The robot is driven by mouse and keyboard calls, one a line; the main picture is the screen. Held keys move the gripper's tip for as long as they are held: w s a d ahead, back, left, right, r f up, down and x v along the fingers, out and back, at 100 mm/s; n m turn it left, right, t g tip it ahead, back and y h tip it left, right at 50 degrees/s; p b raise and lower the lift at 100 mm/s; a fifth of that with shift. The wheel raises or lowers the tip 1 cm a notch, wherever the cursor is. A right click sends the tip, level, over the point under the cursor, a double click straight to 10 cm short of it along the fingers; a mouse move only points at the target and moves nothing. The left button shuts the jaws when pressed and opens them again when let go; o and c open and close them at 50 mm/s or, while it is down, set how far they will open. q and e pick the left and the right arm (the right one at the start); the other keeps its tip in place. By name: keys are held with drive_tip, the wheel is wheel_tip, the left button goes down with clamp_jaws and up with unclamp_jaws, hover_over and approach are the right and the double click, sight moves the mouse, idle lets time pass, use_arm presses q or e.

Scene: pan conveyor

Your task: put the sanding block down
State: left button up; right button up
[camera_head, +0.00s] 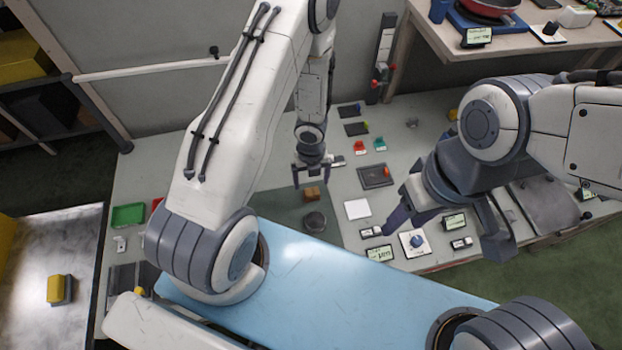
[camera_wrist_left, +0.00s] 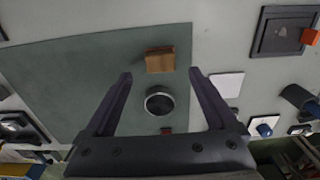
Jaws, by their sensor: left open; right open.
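The sanding block, a small brown-orange block (camera_head: 312,194), lies on the dark green mat (camera_head: 275,207). In the left wrist view the block (camera_wrist_left: 159,60) lies near the mat's right edge, just past the line between the fingertips. My left gripper (camera_head: 312,178) is open and empty above the mat, with its fingers spread to either side of the block's line; the fingers also show in the left wrist view (camera_wrist_left: 160,76). My right gripper (camera_head: 444,242) is open with nothing between its fingers, over the right part of the table.
A round dark metal piece (camera_head: 315,222) stands on the mat near the block. A white square (camera_head: 357,209) and a dark tray (camera_head: 375,177) lie right of the mat. Several small labelled displays and a blue knob (camera_head: 416,241) are near my right gripper.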

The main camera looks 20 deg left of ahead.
use_arm(q)
wheel_tip(320, 180, up, 5)
drive_tip(key=p, duration=0.4)
wheel_tip(320, 180, up, 11)
drive_tip(key=n+t+y, duration=0.2)
drive_tip(key=n, duration=0.3)
hover_over(311, 190)
drive_tip(key=w+d, duration=0.3)
drive_tip(key=s+d+r+n, duration=0.3)
drive_tip(key=r+n, duration=0.3)
drive_tip(key=r, duration=0.3)
drive_tip(key=s+d+r+n+g+h, duration=0.1)
drive_tip(key=s+d+r+n, duration=0.2)
drive_tip(key=s, duration=0.6)
drive_tip(key=s+d+r+n+h, duration=0.1)
drive_tip(key=s+d+r+n, duration=0.3)
drive_tip(key=s+r+n, duration=0.3)
drive_tip(key=shift+s+r+n+g+h, duration=0.4)
drive_tip(key=shift+s+r, duration=0.2)
drive_tip(key=shift+s, duration=0.65)
wheel_tip(311, 190, down, 14)
drive_tip(key=b, duration=1.4)
